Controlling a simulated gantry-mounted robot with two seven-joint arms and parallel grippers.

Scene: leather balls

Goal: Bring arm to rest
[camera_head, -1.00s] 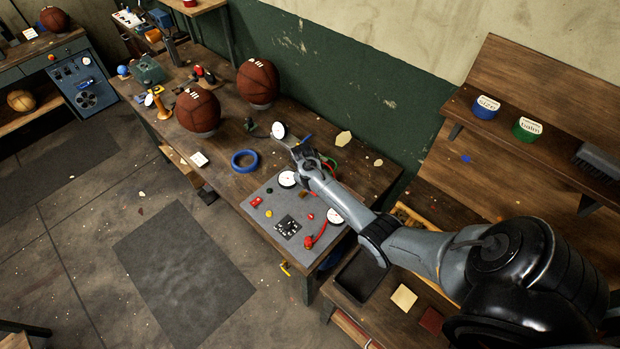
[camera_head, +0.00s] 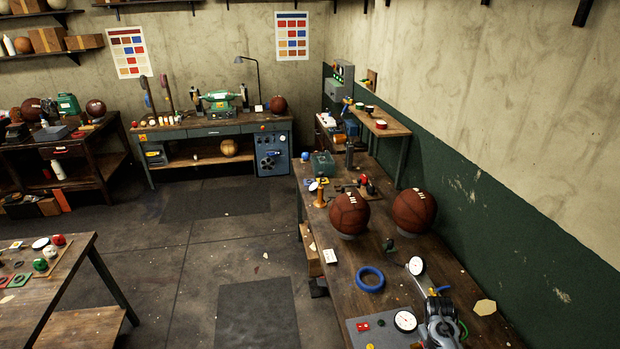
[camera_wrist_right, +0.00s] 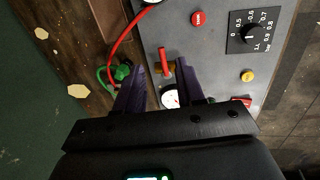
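My right gripper (camera_head: 434,300) is at the bottom right of the head view, above the workbench. In the right wrist view its two dark fingers (camera_wrist_right: 160,68) are apart, with nothing held between them. A red-handled valve (camera_wrist_right: 163,62) and a white gauge (camera_wrist_right: 170,97) show beyond and between the fingers; the gap to them is hard to judge. My left gripper is not in view.
Two brown leather balls (camera_head: 350,213) (camera_head: 414,209) stand on stands farther along the bench.

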